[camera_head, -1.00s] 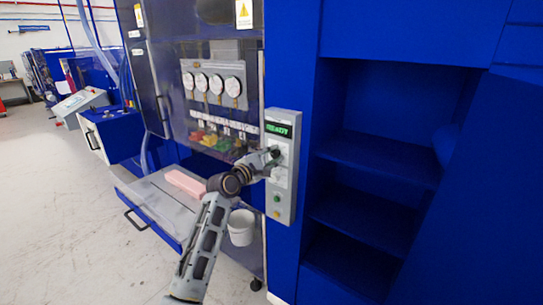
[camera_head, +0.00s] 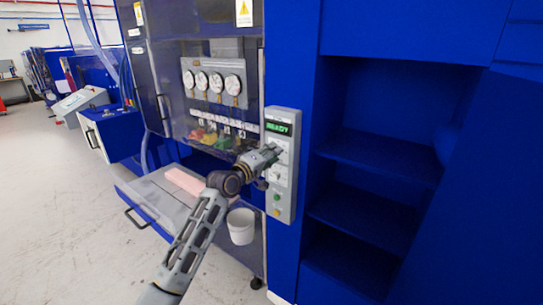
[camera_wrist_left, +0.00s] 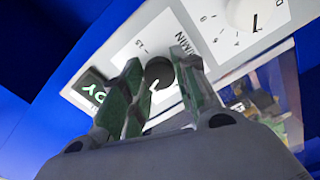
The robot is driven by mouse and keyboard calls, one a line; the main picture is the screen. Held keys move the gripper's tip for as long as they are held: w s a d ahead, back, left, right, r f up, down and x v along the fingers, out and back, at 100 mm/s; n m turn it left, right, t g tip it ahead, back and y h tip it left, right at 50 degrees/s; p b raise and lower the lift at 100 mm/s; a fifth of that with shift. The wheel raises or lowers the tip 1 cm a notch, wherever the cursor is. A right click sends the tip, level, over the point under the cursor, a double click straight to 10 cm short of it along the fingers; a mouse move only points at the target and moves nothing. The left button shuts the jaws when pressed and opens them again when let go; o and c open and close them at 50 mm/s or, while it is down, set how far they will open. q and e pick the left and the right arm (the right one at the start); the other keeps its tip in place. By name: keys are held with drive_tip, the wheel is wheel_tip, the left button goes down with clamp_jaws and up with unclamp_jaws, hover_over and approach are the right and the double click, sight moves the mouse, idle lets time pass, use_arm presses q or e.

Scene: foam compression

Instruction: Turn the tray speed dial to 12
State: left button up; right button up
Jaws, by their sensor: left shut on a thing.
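The grey control panel (camera_head: 285,190) is fixed on the blue machine front, with a green display reading READY (camera_head: 279,127). My left gripper (camera_head: 277,152) is at the panel's upper part, just below the display, and hides the dial there. In the left wrist view the dark round tray speed dial (camera_wrist_left: 159,70) with a white pointer mark sits between the fingers of my left gripper (camera_wrist_left: 160,85), which is shut on it. Its scale shows 15 and part of the word MIN; the rest is hidden. My right gripper is not in view.
A second, white dial (camera_wrist_left: 250,12) is beside it on the panel. A green button (camera_head: 277,197) and a yellow one (camera_head: 276,212) are lower down. A pulled-out tray (camera_head: 150,195) bears a pink foam block (camera_head: 185,181). A white bucket (camera_head: 241,226) is below my arm.

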use_arm(q)
drive_tip(key=m, duration=1.2)
drive_tip(key=shift+f+b, duration=0.15)
drive_tip(key=shift+b, duration=0.15)
drive_tip(key=o, duration=1)
drive_tip(key=v, duration=1.2)
idle(0.5)
